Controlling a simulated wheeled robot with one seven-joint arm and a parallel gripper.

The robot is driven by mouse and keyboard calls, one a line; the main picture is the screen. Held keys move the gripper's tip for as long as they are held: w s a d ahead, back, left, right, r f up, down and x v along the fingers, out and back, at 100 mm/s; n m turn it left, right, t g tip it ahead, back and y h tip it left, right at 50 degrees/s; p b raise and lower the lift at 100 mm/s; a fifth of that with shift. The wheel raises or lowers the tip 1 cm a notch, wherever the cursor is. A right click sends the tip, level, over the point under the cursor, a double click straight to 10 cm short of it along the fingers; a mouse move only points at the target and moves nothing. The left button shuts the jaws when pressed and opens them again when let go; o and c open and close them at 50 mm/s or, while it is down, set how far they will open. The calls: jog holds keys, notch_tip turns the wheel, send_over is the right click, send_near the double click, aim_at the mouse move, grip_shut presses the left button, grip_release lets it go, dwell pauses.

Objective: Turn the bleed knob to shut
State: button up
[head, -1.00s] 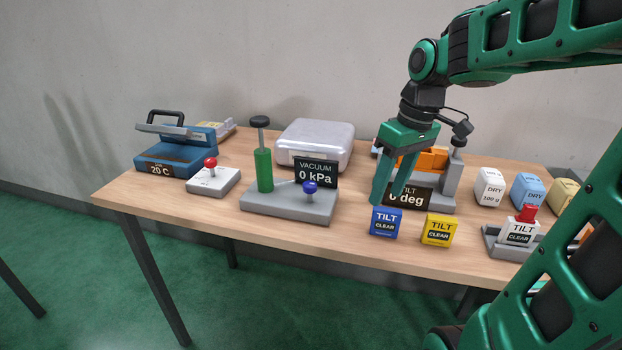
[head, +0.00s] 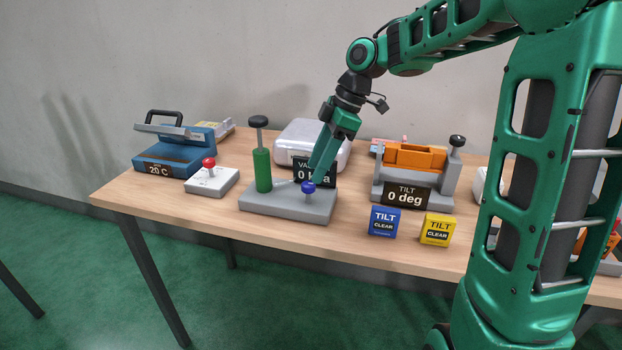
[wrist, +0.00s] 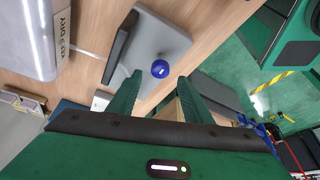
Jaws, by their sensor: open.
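The blue bleed knob (head: 308,188) stands on the right front of the grey vacuum base (head: 270,207). In the wrist view the knob (wrist: 160,69) shows a small white mark on its top. My gripper (head: 318,168) points down just above and behind the knob. In the wrist view my open fingers (wrist: 158,84) lie either side of the line to the knob, which shows just beyond their tips. I cannot tell whether they touch it. The vacuum display (head: 305,165) is partly hidden by my fingers and reads kPa, its number partly covered.
A green pump (head: 262,170) with a black handle stands on the base's left. A red-knobbed grey box (head: 212,182) and a blue 20 C device (head: 170,155) are further left. A silver case (head: 298,135) is behind. The tilt stand (head: 405,190) and blue (head: 384,222) and yellow (head: 437,230) blocks are right.

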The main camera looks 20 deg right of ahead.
aim_at(309, 183)
jog(key=shift+x, duration=2.2)
